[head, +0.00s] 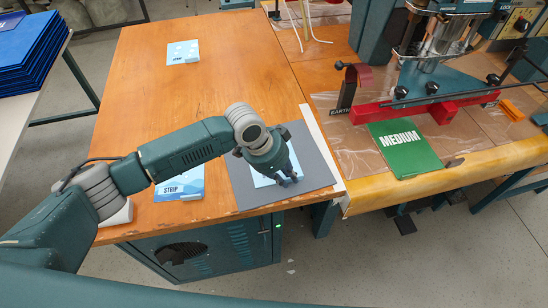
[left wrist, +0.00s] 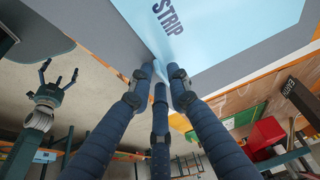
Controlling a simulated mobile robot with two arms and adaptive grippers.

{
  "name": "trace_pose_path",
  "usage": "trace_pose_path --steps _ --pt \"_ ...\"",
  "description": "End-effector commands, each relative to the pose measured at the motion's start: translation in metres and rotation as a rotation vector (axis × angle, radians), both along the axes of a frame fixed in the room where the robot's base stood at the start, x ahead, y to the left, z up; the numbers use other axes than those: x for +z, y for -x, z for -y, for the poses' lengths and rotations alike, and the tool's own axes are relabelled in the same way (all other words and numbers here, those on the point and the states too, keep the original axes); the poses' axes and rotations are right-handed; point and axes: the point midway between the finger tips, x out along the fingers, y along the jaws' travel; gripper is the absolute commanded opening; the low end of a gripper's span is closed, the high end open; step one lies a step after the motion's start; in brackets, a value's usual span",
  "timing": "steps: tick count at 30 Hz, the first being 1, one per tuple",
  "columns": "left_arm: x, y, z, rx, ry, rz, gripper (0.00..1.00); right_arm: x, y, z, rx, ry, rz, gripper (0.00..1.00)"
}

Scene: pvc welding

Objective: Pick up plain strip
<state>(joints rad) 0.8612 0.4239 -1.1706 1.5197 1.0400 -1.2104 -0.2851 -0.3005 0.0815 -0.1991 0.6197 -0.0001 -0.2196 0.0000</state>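A light blue strip card (head: 262,181) lies on a grey mat (head: 316,172) at the table's front right. It also shows in the left wrist view, pale with dark STRIP lettering (left wrist: 225,25). My left gripper (head: 287,181) is over the card's front right part, fingers pointing down. In the left wrist view its fingertips (left wrist: 160,75) are close together, with the card's near edge between them. The card's middle is hidden by the gripper in the head view. My right gripper (left wrist: 60,80) shows at the left of the left wrist view, fingers spread and empty.
A dotted strip card (head: 183,52) lies at the back of the wooden table (head: 225,80). Another patterned strip card (head: 181,184) is left of the mat, partly under my arm.

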Motion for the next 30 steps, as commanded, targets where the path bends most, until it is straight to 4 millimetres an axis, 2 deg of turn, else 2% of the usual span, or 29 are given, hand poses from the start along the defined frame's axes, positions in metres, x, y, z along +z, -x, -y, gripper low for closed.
trace_pose_path --steps 6,7,9,10,23,26,30 --pt "-0.002 0.000 0.000 0.000 -0.001 0.000 0.17 0.000 0.000 0.000 0.000 0.000 0.000 0.95" --pt "-0.002 0.000 0.000 0.000 -0.001 0.000 0.15 0.000 0.000 0.000 0.000 0.000 0.000 0.95" --pt "-0.002 0.000 0.000 0.000 -0.001 0.000 0.01 0.000 0.000 0.000 0.000 0.000 0.000 0.95" --pt "-0.002 0.000 0.000 0.000 -0.001 0.000 0.00 0.000 0.000 0.000 0.000 0.000 0.000 0.95" --pt "0.001 -0.001 0.000 0.000 0.001 0.001 0.00 0.000 -0.001 0.000 0.000 0.000 0.000 0.95" --pt "0.007 -0.001 0.001 0.000 0.002 0.002 0.00 -0.001 -0.001 0.000 0.000 0.000 0.000 0.95" --pt "0.026 -0.001 0.001 -0.001 0.002 0.003 0.00 -0.003 -0.001 -0.001 0.000 -0.001 0.001 0.95"
